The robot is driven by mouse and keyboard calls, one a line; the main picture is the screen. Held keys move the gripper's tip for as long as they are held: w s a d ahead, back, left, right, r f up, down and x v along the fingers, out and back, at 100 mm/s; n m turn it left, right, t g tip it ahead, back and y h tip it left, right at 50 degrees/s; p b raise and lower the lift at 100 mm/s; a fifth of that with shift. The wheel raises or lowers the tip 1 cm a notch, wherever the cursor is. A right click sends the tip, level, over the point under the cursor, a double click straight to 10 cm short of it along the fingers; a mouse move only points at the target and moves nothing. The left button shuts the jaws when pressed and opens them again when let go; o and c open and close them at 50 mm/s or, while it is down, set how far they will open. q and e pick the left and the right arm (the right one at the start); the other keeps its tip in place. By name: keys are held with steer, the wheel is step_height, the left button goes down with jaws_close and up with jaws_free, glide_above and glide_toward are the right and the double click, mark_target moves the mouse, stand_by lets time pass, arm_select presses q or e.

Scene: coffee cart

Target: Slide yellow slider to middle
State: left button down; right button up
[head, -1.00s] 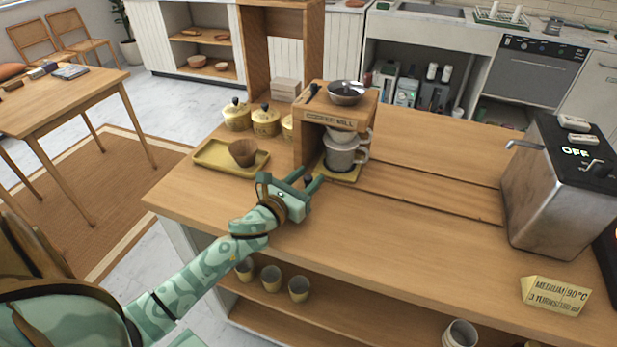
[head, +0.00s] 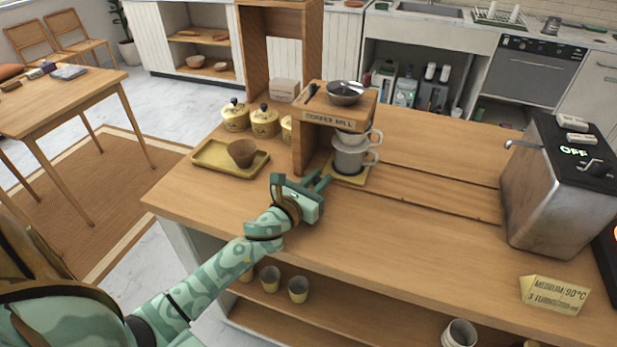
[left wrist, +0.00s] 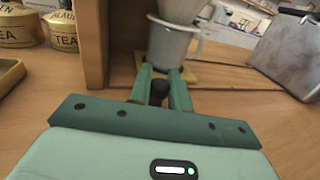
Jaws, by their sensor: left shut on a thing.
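The yellow slider (head: 353,179) is a small plate at the foot of the coffee mill (head: 340,115). A grey cup (head: 352,160) with a dripper above it stands on the slider, now partly out to the right of the mill's opening. My left gripper (head: 323,183) is at the slider's near edge. In the left wrist view its fingers (left wrist: 163,90) are shut on a black knob (left wrist: 158,92) in front of the slider (left wrist: 205,73). The grey cup (left wrist: 172,45) is just beyond. My right gripper is not in view.
A long groove (head: 440,193) runs right from the mill along the counter. A metal boiler (head: 550,195) stands at the right. A yellow tray (head: 213,168) with a brown cup and several yellow tins are left of the mill. The counter between mill and boiler is clear.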

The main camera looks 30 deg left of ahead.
arm_select(q)
steer(key=w+d, duration=0.1)
steer(key=d, duration=0.4)
steer(key=w+d, duration=0.1)
steer(key=d, duration=0.4)
steer(key=w+d, duration=0.1)
steer(key=d, duration=0.4)
steer(key=shift+w+b, duration=0.25)
steer(key=shift+b, duration=0.1)
steer(key=c, duration=1.3)
jaws_free()
steer(key=shift+c, duration=0.2)
steer(key=shift+s, duration=0.4)
steer(key=s, duration=1.5)
steer(key=shift+s+a, duration=0.25)
steer(key=shift+s, duration=0.05)
steer(key=shift+f, duration=0.1)
